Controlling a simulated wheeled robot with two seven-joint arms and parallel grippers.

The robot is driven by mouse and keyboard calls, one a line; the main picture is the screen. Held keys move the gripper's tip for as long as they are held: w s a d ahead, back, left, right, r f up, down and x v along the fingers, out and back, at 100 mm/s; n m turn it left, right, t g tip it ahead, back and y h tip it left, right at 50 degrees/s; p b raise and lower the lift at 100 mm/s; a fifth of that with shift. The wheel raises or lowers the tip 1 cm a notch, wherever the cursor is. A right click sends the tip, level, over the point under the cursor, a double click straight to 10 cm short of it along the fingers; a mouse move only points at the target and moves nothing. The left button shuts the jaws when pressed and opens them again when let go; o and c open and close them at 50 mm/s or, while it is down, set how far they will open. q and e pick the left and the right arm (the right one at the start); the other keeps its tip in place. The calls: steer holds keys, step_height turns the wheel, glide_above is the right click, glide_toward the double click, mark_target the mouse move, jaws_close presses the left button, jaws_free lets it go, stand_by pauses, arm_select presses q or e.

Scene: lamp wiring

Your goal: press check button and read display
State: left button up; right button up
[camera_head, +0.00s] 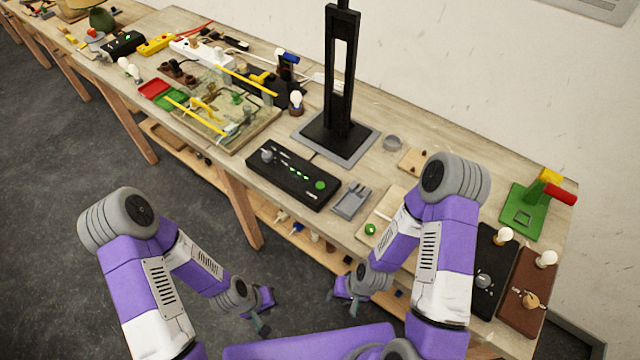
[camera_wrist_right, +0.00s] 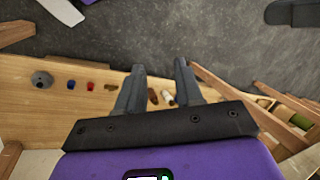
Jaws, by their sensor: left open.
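A black box (camera_head: 293,178) lies on the workbench in front of the tall black stand. The marks are too small to read. My left gripper (camera_head: 266,316) is open and empty, low in front of the bench. My right gripper (camera_head: 342,291) is also in front of the bench, apart from the box. In the right wrist view it is open and empty (camera_wrist_right: 160,68).
The tall black stand (camera_head: 340,90) rises behind the box. A grey tray (camera_head: 351,200) lies right of it. A wooden board with a green button (camera_head: 370,229) is near my right arm. Bulb boards (camera_head: 525,285) and a green fixture (camera_head: 522,212) stand at right. Below is a lower shelf (camera_wrist_right: 60,95).

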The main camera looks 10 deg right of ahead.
jaws_close()
stand_by(1.3)
